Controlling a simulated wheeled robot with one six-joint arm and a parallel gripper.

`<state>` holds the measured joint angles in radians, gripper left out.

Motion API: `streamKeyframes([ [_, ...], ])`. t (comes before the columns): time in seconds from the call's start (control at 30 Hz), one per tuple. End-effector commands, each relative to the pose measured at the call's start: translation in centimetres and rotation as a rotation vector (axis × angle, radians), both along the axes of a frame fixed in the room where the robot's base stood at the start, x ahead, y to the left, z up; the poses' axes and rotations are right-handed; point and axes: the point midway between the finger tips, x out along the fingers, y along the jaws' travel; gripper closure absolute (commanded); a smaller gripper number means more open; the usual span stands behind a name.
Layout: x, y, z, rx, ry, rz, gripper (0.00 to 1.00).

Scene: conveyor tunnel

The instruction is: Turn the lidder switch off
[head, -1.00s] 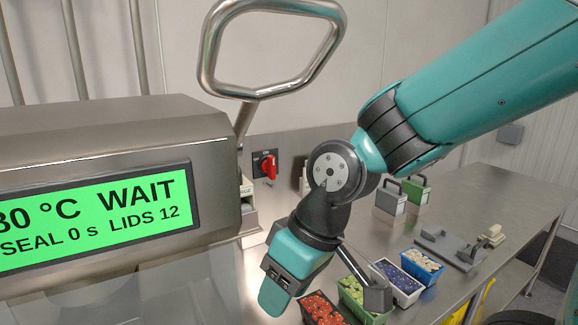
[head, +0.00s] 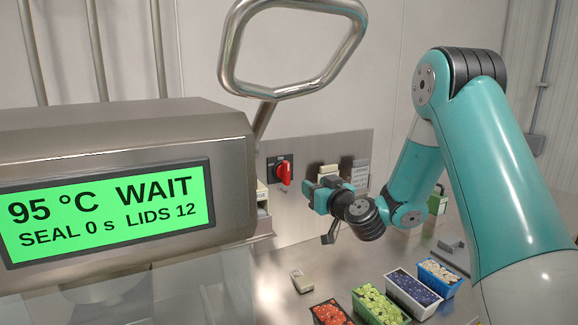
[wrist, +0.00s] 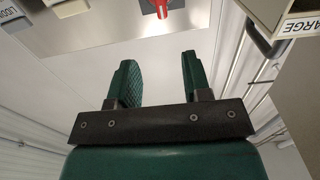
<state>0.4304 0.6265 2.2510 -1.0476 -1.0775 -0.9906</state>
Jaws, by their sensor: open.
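The lidder switch is a red rotary knob (head: 284,174) on a dark square plate, mounted on the steel wall panel right of the lidder (head: 120,130). The knob stands roughly upright, slightly tilted. The lidder's green display reads 95 °C, WAIT, SEAL 0 s, LIDS 12. My gripper (head: 308,190) is just right of the knob in the head view and points left. In the wrist view the open, empty fingers (wrist: 154,80) show, with the red knob (wrist: 162,8) at the top edge, beyond the fingertips and apart from them.
A steel handle (head: 290,92) rises above the lidder. Trays of red, green, blue and pale pieces (head: 380,302) stand on the steel counter, with a small beige object (head: 300,281) behind them. In the wrist view a box labelled ending "ARGE" (wrist: 285,22) is close at upper right.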

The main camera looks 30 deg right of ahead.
Motion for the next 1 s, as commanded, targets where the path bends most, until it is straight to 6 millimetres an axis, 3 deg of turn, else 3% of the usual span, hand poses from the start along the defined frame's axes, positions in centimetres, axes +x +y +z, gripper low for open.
streamKeyframes([
  [0.1, 2.3, 0.2, 0.9, 0.0, 0.003, 0.005, 0.55],
  [0.6, 12.0, 0.3, 0.6, -0.002, 0.001, 0.007, 0.55],
  [0.8, 14.3, 0.2, 0.2, 0.0, 0.001, 0.006, 0.55],
  [1.0, 15.1, 0.1, 0.0, 0.001, 0.002, 0.004, 0.55],
])
